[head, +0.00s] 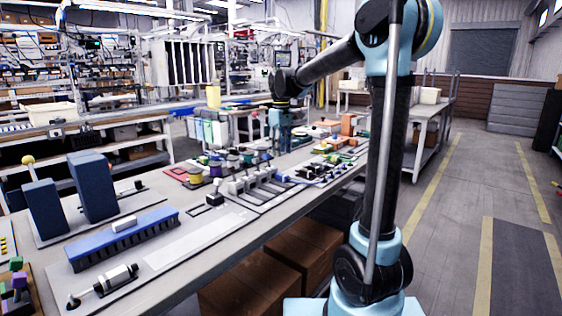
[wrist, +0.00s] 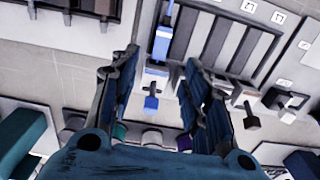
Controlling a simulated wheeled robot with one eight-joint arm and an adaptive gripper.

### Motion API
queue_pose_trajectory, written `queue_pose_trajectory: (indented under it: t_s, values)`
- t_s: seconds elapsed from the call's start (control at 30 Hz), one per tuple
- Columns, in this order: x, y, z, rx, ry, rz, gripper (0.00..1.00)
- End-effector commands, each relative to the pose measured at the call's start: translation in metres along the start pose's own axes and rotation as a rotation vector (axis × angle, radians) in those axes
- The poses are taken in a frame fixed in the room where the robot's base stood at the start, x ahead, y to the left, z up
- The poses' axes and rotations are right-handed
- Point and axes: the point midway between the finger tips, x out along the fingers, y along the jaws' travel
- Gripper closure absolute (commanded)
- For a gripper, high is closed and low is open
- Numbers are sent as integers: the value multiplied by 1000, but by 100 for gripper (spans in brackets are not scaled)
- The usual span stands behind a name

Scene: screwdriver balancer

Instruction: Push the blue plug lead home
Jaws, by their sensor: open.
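My gripper (wrist: 160,66) is open in the wrist view, its two dark fingers spread apart with nothing held between them. A blue plug lead (wrist: 162,42) shows in the gap beyond the fingertips, lying along a row of dark strips. A smaller blue piece (wrist: 151,103) with a dark crossbar lies nearer, between the fingers and apart from both. I cannot tell whether the two blue parts join, or how deep the plug sits. In the head view my gripper (head: 284,136) hangs over the far part of the bench, its fingers too small to read.
The long bench (head: 185,262) carries several fixtures close together. A blue bar with a dark comb front (head: 125,238) and two tall dark blue blocks (head: 92,187) stand at the near left. Colored spools (head: 195,176) stand mid-bench. The aisle at right is clear.

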Motion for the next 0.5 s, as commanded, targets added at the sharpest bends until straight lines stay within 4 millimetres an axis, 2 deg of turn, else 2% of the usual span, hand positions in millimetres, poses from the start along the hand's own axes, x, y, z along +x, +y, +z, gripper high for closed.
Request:
queue_pose_trajectory:
  t_s: [0.2, 0.5]
  values:
    - [-17, 0, 0, 0, 0, 0, 57]
    - [-19, 0, 0, 0, 0, 0, 57]
